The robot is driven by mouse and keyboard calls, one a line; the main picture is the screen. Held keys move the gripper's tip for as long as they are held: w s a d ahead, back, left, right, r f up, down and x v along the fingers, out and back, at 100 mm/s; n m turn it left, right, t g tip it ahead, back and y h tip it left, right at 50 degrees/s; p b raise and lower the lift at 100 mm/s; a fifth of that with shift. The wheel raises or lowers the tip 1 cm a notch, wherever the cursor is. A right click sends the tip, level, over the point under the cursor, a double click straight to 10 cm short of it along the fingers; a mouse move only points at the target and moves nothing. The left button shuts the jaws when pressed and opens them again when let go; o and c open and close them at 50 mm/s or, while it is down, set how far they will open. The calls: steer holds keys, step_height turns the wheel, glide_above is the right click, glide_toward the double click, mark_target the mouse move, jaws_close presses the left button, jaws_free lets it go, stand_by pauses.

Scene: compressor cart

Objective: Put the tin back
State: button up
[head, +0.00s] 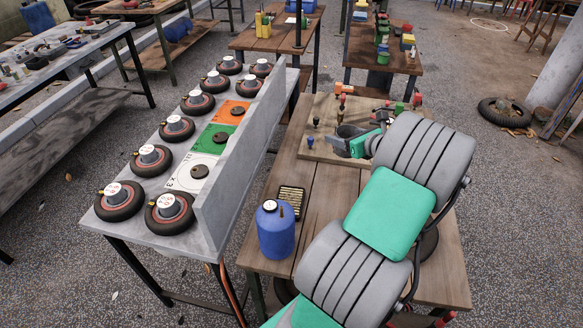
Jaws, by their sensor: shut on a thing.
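My gripper (343,143) is over the light wooden board on the right bench, with its grey fingers pointing left. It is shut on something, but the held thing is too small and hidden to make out. No thing is plainly recognisable as the tin. A small dark open box with rows of yellowish bits (291,200) stands on the near bench, left of my gripper. A blue canister (276,229) stands just in front of it.
The wooden board (319,109) holds small blue-topped pegs (317,121) and red and green fittings (399,108). To the left, a grey bench (206,232) with an upright wall carries several small wheels (119,201) and orange, green and white plates. Bare planks (325,185) lie beside the box.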

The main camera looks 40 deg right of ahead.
steer(key=w+a+f, duration=0.3)
steer(key=w+a+f+p, duration=0.1)
steer(key=w+a+f, duration=0.2)
steer(key=w+f, duration=0.1)
steer(key=w+a+f, duration=0.3)
steer(key=shift+w+a+f, duration=0.1)
steer(key=shift+w+f, duration=0.1)
steer(key=shift+w, duration=0.05)
steer(key=shift+f, duration=1.25)
steer(key=shift+f, duration=0.2)
steer(key=o, duration=1.5)
steer(key=shift+c, duration=0.2)
steer(key=shift+r, duration=0.1)
steer(key=shift+r+p, duration=0.2)
steer(key=shift+p, duration=0.15)
steer(key=v, duration=1.2)
steer(key=shift+f, duration=0.1)
